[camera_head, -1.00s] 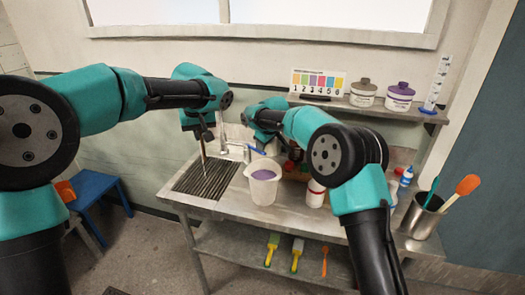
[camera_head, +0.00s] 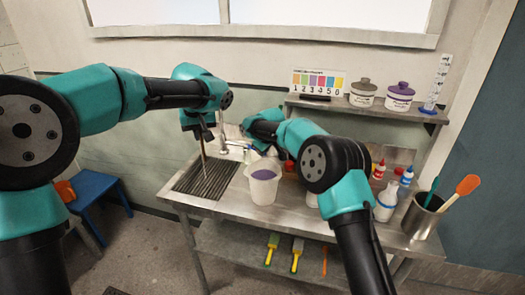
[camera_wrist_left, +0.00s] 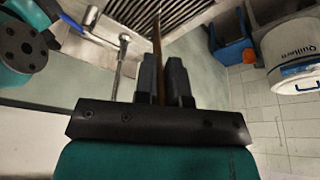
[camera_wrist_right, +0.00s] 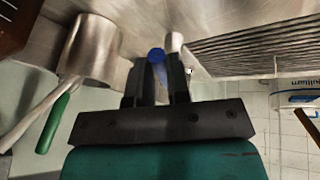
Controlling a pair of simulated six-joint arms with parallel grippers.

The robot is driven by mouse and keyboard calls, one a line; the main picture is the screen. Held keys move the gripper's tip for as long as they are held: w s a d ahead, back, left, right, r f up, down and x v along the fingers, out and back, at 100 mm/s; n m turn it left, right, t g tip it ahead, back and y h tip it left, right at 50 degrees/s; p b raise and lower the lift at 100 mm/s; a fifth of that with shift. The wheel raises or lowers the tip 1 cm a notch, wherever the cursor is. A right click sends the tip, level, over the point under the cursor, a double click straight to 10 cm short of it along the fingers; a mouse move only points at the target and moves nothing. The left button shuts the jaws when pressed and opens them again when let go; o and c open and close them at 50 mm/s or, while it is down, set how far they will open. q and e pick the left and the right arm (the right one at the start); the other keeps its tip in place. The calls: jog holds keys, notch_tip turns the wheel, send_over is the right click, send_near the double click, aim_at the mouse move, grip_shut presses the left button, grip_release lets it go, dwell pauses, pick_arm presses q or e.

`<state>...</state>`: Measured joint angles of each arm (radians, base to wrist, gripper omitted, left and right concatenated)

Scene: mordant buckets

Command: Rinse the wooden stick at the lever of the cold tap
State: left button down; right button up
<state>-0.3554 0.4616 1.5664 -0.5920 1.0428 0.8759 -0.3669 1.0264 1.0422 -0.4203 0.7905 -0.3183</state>
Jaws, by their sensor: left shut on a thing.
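My left gripper (camera_wrist_left: 163,80) is shut on the wooden stick (camera_wrist_left: 157,40). In the head view the stick (camera_head: 203,150) hangs down over the drain grate, left of the tap (camera_head: 222,142). The tap's spout (camera_wrist_left: 122,45) and blue lever (camera_wrist_left: 90,15) show left of the stick in the left wrist view. My right gripper (camera_wrist_right: 157,75) points at the sink area, with a blue piece (camera_wrist_right: 156,55) between or just behind its fingers, probably the cold lever. I cannot tell whether the fingers touch it. The arm hides this gripper in the head view.
A white bucket with purple liquid (camera_head: 263,180) stands on the steel counter in front of the tap. A steel can of tools (camera_head: 421,217) is at the right, and a white bottle (camera_head: 386,206) is near it. The ribbed grate (camera_head: 203,182) lies at the left.

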grip_shut()
jog(key=shift+d, duration=0.1)
jog(key=shift+w+d+n+g+y, duration=0.25)
jog(key=shift+w+d+n+y, duration=0.2)
jog(key=shift+w+n, duration=0.4)
jog(key=shift+w+d+n+g+y, duration=0.25)
jog(key=shift+w+d+n+y, duration=0.25)
jog(key=shift+n, duration=0.65)
jog(key=shift+a, duration=0.1)
jog(key=o, duration=0.5)
grip_release()
jog(key=shift+r, duration=0.1)
